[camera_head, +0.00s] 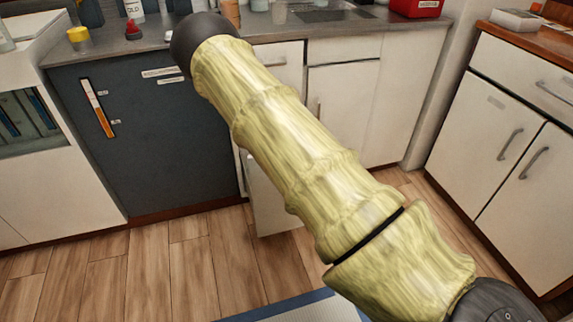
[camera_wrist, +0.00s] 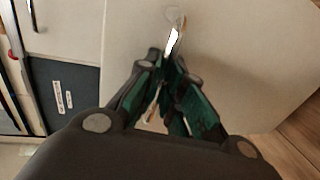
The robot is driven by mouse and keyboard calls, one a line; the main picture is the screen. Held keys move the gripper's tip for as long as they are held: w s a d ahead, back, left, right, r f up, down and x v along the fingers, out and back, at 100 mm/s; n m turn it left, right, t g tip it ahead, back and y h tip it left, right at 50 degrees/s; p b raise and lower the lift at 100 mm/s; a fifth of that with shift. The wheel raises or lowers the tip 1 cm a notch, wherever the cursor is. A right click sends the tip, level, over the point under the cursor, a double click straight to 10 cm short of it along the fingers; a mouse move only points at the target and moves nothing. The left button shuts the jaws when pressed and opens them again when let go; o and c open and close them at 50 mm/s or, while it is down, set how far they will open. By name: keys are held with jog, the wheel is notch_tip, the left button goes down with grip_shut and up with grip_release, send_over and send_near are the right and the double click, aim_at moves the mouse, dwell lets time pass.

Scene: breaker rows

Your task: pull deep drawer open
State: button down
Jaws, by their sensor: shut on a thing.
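The deep drawer's white front (camera_head: 268,200) shows in the head view just below my arm, at the right of the dark panel. It stands forward of the cabinet face, so the drawer is at least partly open. The same pale front (camera_wrist: 240,60) fills much of the wrist view. A slim metallic handle (camera_wrist: 180,25) runs down from the top middle of that view. My gripper (camera_wrist: 171,68) is closed around the handle, its dark green-lined fingers on both sides. In the head view my arm hides the gripper and handle.
The dark blue-grey appliance front (camera_head: 150,140) stands left of the drawer. The counter (camera_head: 140,48) above holds bottles and a red box (camera_head: 416,8). A white cabinet (camera_head: 510,150) stands at right. The wooden floor (camera_head: 180,265) in front is clear, with a blue-edged mat (camera_head: 300,308).

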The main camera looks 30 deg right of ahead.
jog(key=shift+s+d, duration=0.1)
jog(key=shift+s, duration=0.35)
jog(key=c, duration=1.6)
grip_release()
jog(key=shift+w, duration=0.1)
jog(key=shift+o, duration=0.4)
jog(key=shift+w+a, duration=0.1)
jog(key=shift+a, duration=0.2)
jog(key=v, duration=1.2)
jog(key=shift+f, duration=0.1)
